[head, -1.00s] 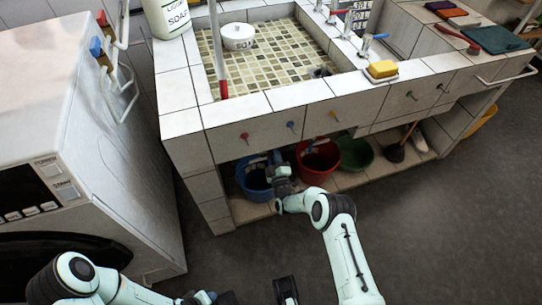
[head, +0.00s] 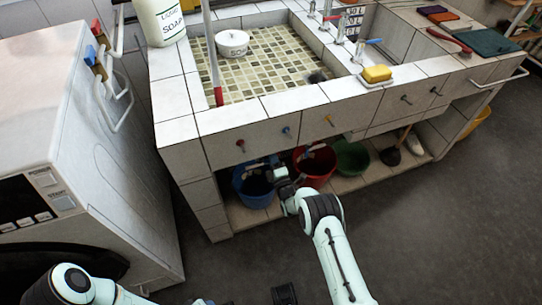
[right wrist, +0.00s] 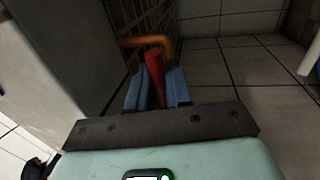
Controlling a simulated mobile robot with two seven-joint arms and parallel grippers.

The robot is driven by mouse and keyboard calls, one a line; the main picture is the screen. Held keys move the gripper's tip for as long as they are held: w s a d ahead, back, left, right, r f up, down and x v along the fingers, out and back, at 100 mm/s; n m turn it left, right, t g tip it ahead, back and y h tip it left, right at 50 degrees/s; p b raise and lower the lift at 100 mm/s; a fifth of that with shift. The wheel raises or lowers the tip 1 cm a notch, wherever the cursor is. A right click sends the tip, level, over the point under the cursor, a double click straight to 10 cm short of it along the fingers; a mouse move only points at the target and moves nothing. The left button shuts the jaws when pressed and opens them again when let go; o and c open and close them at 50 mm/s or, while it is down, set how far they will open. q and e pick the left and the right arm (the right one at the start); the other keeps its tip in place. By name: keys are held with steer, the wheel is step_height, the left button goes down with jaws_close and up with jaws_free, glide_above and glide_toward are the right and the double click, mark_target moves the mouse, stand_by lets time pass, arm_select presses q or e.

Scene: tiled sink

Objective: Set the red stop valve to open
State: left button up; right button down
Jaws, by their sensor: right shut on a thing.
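The red stop valve handle (right wrist: 154,76) is a tapered red lever in the right wrist view, beside a bent copper-orange pipe (right wrist: 148,42). My right gripper (right wrist: 156,88) has its blue fingers on both sides of the lever and is shut on it. In the head view my right gripper (head: 277,168) reaches under the front of the tiled sink; its fingertips and the valve are hard to make out there. My left arm is at the bottom left; only a sliver of its gripper (head: 203,301) shows at the lower edge, and its fingers cannot be read.
Blue (head: 254,187), red (head: 314,168) and green (head: 351,158) buckets stand on the shelf under the sink (head: 270,133). A white washing machine (head: 105,165) stands left. The floor in front is clear.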

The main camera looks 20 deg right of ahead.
steer(key=shift+d, duration=0.15)
steer(key=c, duration=1.2)
jaws_free()
steer(key=shift+s, duration=0.1)
arm_select(q)
steer(key=s+d+r+g+p, duration=0.1)
steer(key=s+d+r+p, duration=0.1)
steer(key=s, duration=0.3)
steer(key=shift+d+r+g+h+p, duration=0.2)
steer(key=shift+r+g+h+p, duration=0.3)
steer(key=shift+r, duration=0.4)
arm_select(e)
steer(key=s+f, duration=0.1)
steer(key=s, duration=0.7)
steer(key=s+f, duration=0.1)
steer(key=s, duration=0.4)
steer(key=shift+d+f, duration=0.25)
steer(key=shift+f, duration=0.05)
